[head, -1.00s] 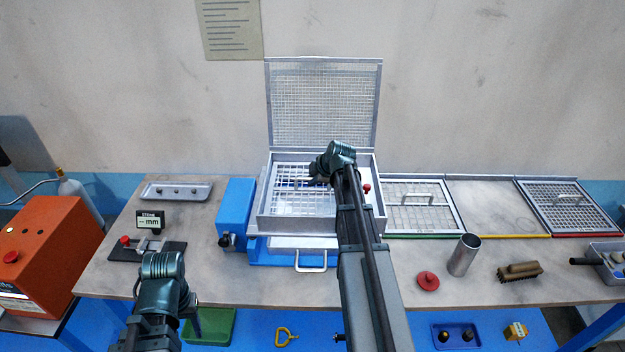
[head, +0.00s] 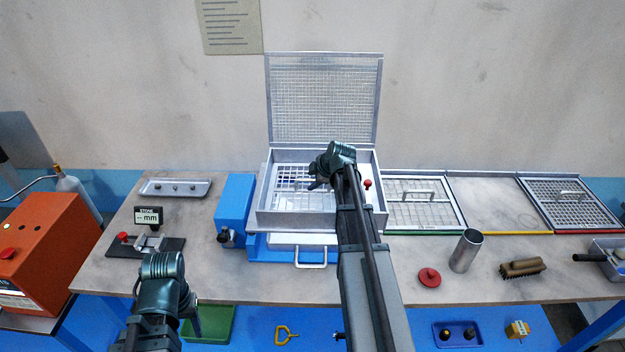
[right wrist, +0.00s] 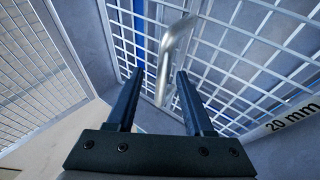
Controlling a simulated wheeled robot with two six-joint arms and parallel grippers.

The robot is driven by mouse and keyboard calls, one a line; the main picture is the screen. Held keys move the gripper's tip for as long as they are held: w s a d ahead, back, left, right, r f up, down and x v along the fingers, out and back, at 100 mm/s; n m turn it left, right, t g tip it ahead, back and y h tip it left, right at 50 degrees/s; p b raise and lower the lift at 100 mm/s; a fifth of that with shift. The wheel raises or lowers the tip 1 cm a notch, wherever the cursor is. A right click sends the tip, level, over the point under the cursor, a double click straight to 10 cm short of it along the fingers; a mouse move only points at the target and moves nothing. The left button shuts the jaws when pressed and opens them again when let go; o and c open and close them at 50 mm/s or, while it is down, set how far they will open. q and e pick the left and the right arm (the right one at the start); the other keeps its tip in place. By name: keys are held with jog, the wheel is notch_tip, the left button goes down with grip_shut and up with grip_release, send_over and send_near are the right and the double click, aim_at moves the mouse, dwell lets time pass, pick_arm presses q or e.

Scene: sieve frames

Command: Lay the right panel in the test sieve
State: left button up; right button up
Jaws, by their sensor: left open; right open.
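The test sieve (head: 262,214) is a grey metal box at mid-bench. Its mesh lid (head: 325,98) stands open at the back. A white grid panel (head: 292,203) lies inside the box; in the right wrist view the grid panel (right wrist: 232,62) shows beside a "20 mm" label. I cannot tell whether it lies fully flat. My right gripper (head: 316,181) is over the box; in the right wrist view the gripper (right wrist: 160,78) is open, with the panel's handle (right wrist: 178,42) between its fingertips, not clamped. My left gripper (head: 163,267) is open and empty before the bench's front left.
Right of the sieve, grid panels lie in the green-edged bay (head: 420,190) and the red-edged bay (head: 568,188); the yellow-edged bay (head: 485,205) is bare. A metal cup (head: 466,251), red disc (head: 429,278) and brush (head: 522,268) stand in front.

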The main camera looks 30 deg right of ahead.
jog(key=p+v, duration=1.1)
jog(key=v, duration=0.2)
jog(key=shift+s+r, duration=0.25)
jog(key=shift+r, duration=0.1)
jog(key=s+a+f+m+g, duration=0.15)
jog(key=s+a+m, duration=0.25)
jog(key=a, duration=0.5)
jog(key=s+a+f+m+g, duration=0.1)
jog(key=s+a+m+g, duration=0.3)
jog(key=a, duration=0.5)
jog(key=s+a+f+m+g, duration=0.15)
jog(key=s+a+m, duration=0.3)
jog(key=a, duration=0.45)
jog(key=s+a+f+n+h+b, duration=0.1)
jog(key=s+a+f+b, duration=0.2)
jog(key=a+f+b, duration=0.2)
jog(key=s+a+f+n+b, duration=0.2)
jog(key=s+a+f+b, duration=0.1)
jog(key=a+f+b, duration=0.2)
jog(key=shift+s+a+f+g+h+b, duration=0.3)
jog(key=shift+a+f+h+b, duration=0.15)
jog(key=shift+f, duration=0.25)
